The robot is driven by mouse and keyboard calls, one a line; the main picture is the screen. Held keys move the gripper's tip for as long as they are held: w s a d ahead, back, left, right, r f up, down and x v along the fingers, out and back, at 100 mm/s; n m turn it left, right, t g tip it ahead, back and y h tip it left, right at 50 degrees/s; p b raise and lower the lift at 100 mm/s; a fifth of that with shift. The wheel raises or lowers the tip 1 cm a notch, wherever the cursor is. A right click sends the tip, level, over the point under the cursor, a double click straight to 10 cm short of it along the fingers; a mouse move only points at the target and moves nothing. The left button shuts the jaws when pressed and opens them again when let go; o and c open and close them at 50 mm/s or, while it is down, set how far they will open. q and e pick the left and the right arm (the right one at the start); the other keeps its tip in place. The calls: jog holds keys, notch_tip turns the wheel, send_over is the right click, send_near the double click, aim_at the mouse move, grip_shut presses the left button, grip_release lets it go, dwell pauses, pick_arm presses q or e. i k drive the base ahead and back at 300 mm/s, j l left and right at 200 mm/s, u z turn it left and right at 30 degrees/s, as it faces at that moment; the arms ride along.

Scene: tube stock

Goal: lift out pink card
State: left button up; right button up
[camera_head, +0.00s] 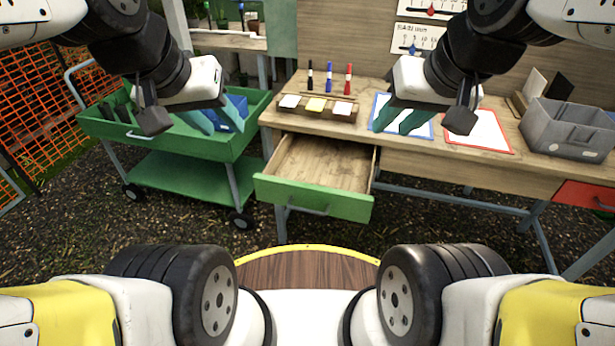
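A wooden holder (300,113) on the bench has three small cards in a row. The left card (289,101) and the right card (343,108) look pale, and I cannot tell for sure which is pink. My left gripper (217,116) hangs over the green cart, left of the holder, its teal fingers apart and empty. My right gripper (398,116) hangs right of the holder, over the blue-edged sheet (416,128), its teal fingers apart and empty. Neither touches a card.
Black, blue and red markers (329,76) stand behind the cards. An empty green-fronted drawer (320,160) is pulled out below. A red-edged sheet (479,130) and a grey bin (565,128) are on the right. The green cart (185,142) holds a blue item.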

aim_at(341, 108)
jog(key=i+l+u, duration=0.4)
jog(key=l, duration=0.35)
jog(key=i+l+u, duration=0.2)
jog(key=l, duration=0.25)
jog(key=i, duration=0.1)
